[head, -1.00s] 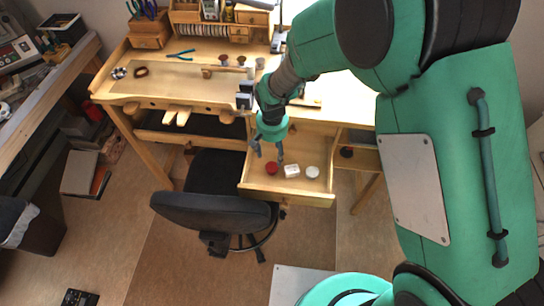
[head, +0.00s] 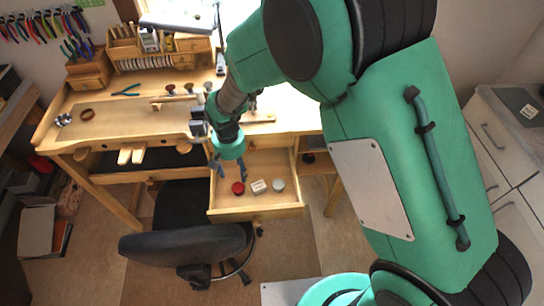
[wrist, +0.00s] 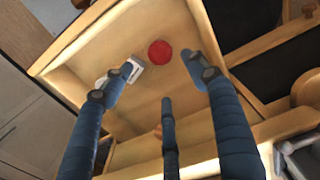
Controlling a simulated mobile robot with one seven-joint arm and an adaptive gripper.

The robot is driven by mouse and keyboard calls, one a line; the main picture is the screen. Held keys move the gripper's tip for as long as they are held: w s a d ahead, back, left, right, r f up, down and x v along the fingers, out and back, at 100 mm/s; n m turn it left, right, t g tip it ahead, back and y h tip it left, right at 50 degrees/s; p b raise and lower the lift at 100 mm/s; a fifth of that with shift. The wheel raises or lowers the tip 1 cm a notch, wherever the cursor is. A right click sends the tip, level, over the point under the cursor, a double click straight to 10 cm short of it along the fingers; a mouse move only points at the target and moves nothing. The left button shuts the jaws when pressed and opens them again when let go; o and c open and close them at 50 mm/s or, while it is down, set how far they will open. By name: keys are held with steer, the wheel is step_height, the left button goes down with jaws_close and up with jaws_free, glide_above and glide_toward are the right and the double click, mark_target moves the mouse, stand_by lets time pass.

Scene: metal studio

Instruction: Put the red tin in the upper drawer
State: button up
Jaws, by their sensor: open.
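The red tin (head: 238,188) lies in the pulled-out drawer (head: 255,214) under the workbench, near the left part of its front. It also shows in the wrist view (wrist: 160,52), beyond my fingertips and between them. A white box (head: 261,186) lies beside it, with a pale round tin (head: 278,184) to the right of that. My gripper (head: 229,172) is open and empty, hanging above the drawer; in the wrist view (wrist: 165,85) its blue fingers are spread and stand apart from the tin. One finger partly covers the white box there.
The bench top (head: 115,104) holds pliers (head: 126,91) and small tools, with wooden organisers behind. A black chair (head: 185,243) stands close to the drawer's left front. A grey cabinet (head: 505,150) stands at the right. The back of the drawer looks bare.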

steer(key=s+d+r+m+t, duration=0.1)
steer(key=s+d+r, duration=0.1)
steer(key=d+r, duration=0.8)
steer(key=s+d+r+t, duration=0.1)
steer(key=s+d+r, duration=0.35)
steer(key=r, duration=0.95)
steer(key=s+d+r+t, duration=0.1)
steer(key=s+d+r, duration=0.4)
steer(key=s+d, duration=0.2)
steer(key=s+d+r+m+t, duration=0.1)
steer(key=s+d+r+t, duration=0.1)
steer(key=s+d+r, duration=0.4)
steer(key=s+d, duration=0.1)
steer(key=s, duration=0.1)
steer(key=shift+s+d+t, duration=0.2)
steer(key=shift+s+t, duration=0.1)
steer(key=shift+s, duration=0.1)
